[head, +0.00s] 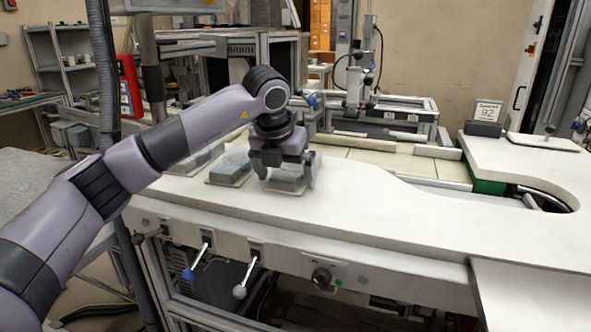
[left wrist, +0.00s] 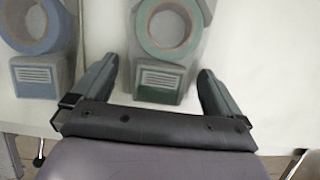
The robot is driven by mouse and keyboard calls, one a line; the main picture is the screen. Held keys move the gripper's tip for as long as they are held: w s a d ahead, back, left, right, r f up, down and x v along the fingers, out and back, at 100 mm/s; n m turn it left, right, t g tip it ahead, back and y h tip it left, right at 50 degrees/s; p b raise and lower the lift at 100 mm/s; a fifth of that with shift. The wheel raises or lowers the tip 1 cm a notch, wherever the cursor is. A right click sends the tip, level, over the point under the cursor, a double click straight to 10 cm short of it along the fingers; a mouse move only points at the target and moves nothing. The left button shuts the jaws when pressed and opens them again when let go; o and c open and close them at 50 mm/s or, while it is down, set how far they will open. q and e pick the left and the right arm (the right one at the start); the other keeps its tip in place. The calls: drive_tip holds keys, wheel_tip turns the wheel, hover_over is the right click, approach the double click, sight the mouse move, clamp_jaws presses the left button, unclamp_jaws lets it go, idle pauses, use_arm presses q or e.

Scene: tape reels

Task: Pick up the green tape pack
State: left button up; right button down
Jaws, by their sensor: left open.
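The green tape pack (left wrist: 160,78) is a grey pack with a green label and a green tape ring at its far end. In the left wrist view it lies between the two spread fingers of my left gripper (left wrist: 155,74). In the head view the left gripper (head: 284,173) points down over a grey pack (head: 287,184) on the white bench, one finger on each side. The fingers are open, with gaps to the pack. My right gripper is in no view.
A blue tape pack (left wrist: 38,72) lies just left of the green one; in the head view a second pack (head: 230,171) sits there on the white bench (head: 370,215). The bench right of the gripper is clear. A small display (head: 487,110) stands at the far right.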

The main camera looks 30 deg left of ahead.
use_arm(q)
drive_tip(key=c, duration=0.9)
